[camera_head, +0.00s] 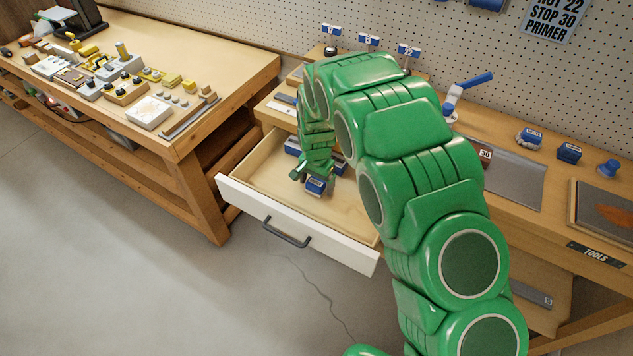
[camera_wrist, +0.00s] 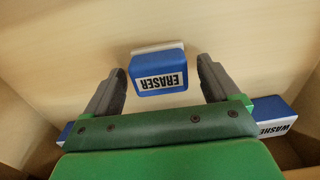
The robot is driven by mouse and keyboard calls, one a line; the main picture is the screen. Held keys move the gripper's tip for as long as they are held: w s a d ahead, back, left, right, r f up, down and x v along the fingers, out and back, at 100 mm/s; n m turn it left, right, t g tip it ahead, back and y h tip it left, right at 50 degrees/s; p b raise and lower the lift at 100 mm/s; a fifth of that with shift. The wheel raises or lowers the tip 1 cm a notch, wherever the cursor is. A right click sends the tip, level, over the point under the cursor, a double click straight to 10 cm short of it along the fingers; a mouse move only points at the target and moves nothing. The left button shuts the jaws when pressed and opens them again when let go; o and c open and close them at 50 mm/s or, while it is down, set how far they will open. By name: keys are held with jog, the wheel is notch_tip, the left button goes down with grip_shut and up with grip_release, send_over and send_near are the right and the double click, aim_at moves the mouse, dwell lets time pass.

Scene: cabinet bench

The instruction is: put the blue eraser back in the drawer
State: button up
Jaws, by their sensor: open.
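The blue eraser (camera_head: 316,186), with a white label and a pale edge, is inside the open drawer (camera_head: 298,221), close to my gripper (camera_head: 307,177). In the wrist view the eraser (camera_wrist: 159,70) lies between and just ahead of my two open fingers, with a gap on each side. The drawer's pale wooden floor shows around it. It looks to be on that floor, but contact with it is hard to make out. My arm hides part of the drawer's right side.
A blue box labelled WASHER (camera_wrist: 272,116) is at the right in the wrist view, behind my gripper. Another blue box (camera_head: 292,146) sits in the back of the drawer. The drawer front has a dark handle (camera_head: 287,232). A cluttered bench (camera_head: 215,75) stands at the left.

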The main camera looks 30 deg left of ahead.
aim_at(317, 181)
notch_tip(317, 181, up, 12)
dwell(0.6)
jog(key=shift+d+r, duration=0.1)
jog(key=shift+r, duration=0.05)
jog(key=s+d+r, duration=0.1)
jog(key=d+r, duration=0.5)
jog(key=d, duration=0.4)
jog(key=s+d+r, duration=0.2)
jog(key=d+r, duration=0.3)
jog(key=d, duration=0.5)
jog(key=s+d+r, duration=0.1)
jog(key=d+r, duration=0.5)
jog(key=d, duration=0.4)
jog(key=s+d+r+g, duration=0.1)
jog(key=s+d+r, duration=0.1)
jog(key=s+d, duration=0.7)
jog(key=s+d+r, duration=0.2)
jog(key=s+d, duration=0.6)
jog(key=s, duration=0.9)
jog(key=shift+d+r+g, duration=0.3)
jog(key=shift+d+g, duration=0.1)
jog(key=shift+o, duration=0.2)
